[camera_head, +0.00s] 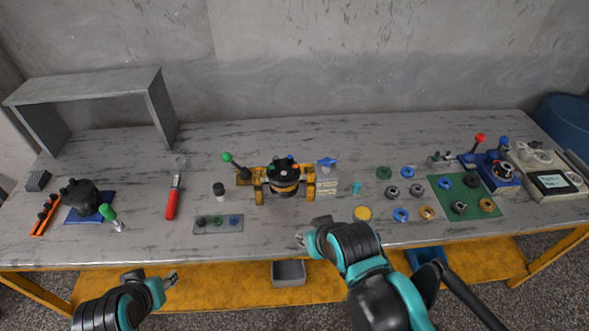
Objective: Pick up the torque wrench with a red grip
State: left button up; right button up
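The torque wrench with a red grip (172,203) lies on the grey bench, left of the middle, with its red handle toward the front edge and its metal head pointing away. My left gripper (171,279) is in front of the bench edge, below the wrench and apart from it. Its fingers are small here and I cannot tell whether they are open. My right gripper (301,239) is near the front edge at the middle, well right of the wrench. Its fingertips are partly hidden and their opening is unclear.
A yellow fixture with a black motor (285,174) stands mid-bench. A grey plate with small parts (218,230) lies right of the wrench. A black part on a blue mat (84,198) and a green-handled tool (109,215) lie left. A grey shelf (95,88) stands behind.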

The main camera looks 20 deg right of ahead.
aim_at(180, 161)
jog(key=i+j+z, duration=0.1)
jog(key=j, duration=0.2)
jog(key=i+j+z, duration=0.25)
jog(key=j, duration=0.4)
jog(key=i+j+z, duration=0.15)
jog(key=i+j, duration=0.1)
jog(key=j, duration=0.05)
